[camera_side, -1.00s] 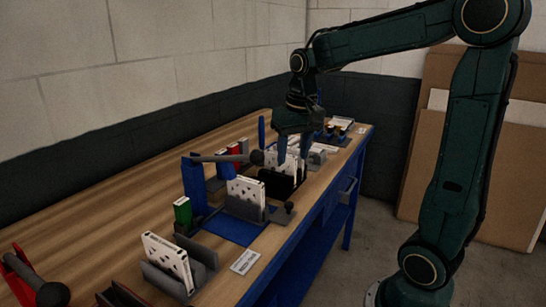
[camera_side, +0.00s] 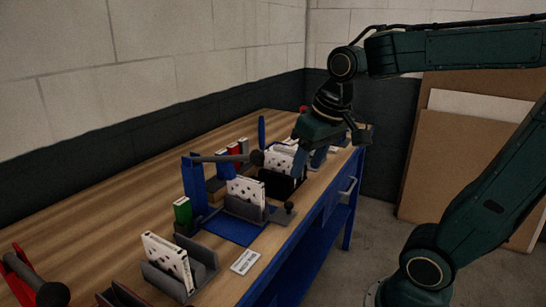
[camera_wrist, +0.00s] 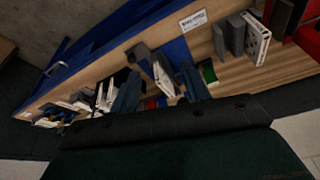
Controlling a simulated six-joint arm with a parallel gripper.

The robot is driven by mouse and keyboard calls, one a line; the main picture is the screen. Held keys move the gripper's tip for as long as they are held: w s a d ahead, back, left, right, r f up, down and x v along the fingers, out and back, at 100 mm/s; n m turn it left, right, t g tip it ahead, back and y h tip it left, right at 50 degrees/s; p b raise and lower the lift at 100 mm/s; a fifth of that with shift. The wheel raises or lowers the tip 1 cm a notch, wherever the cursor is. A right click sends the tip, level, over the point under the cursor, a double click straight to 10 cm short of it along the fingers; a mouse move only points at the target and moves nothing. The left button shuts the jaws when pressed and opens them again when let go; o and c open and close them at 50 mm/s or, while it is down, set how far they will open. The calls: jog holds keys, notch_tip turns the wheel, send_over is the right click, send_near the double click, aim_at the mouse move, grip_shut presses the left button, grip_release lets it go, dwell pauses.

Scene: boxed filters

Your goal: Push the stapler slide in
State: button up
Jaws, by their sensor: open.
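In the side view the stapler stands mid-bench, with a blue upright (camera_side: 193,180) and a grey horizontal arm (camera_side: 226,157) ending in a dark knob. The grey slide (camera_side: 243,208) holds a white patterned box (camera_side: 246,190) upright and has a dark ball knob (camera_side: 289,206) at its front right. The slide sits on a blue base plate (camera_side: 232,229), toward its front edge. My gripper (camera_side: 309,158) is open and empty, above the bench to the right of the stapler. In the wrist view its two fingers (camera_wrist: 158,88) are apart and partly cover the stapler.
A black holder with white boxes (camera_side: 279,162) stands right of the stapler, close to my gripper. A green box (camera_side: 182,212) stands to its left. A grey rack (camera_side: 180,268) with a white box and a label card (camera_side: 245,262) are nearer the camera. The back-left bench is bare.

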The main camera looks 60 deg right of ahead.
jog(key=s+a+f+n+t, duration=0.1)
jog(key=s+a+n+t, duration=0.1)
jog(key=s, duration=0.5)
jog(key=shift+a+f+n+y, duration=0.3)
jog(key=shift+a+n, duration=0.3)
jog(key=shift+a, duration=0.6)
jog(key=w+d+f+m+g, duration=0.2)
jog(key=w+d+m, duration=0.2)
jog(key=w+d, duration=0.4)
jog(key=w+d+f+m+g, duration=0.3)
jog(key=w+d+m, duration=0.2)
jog(key=w+d, duration=0.4)
jog(key=shift+w+d+g, duration=0.3)
jog(key=shift+d, duration=0.15)
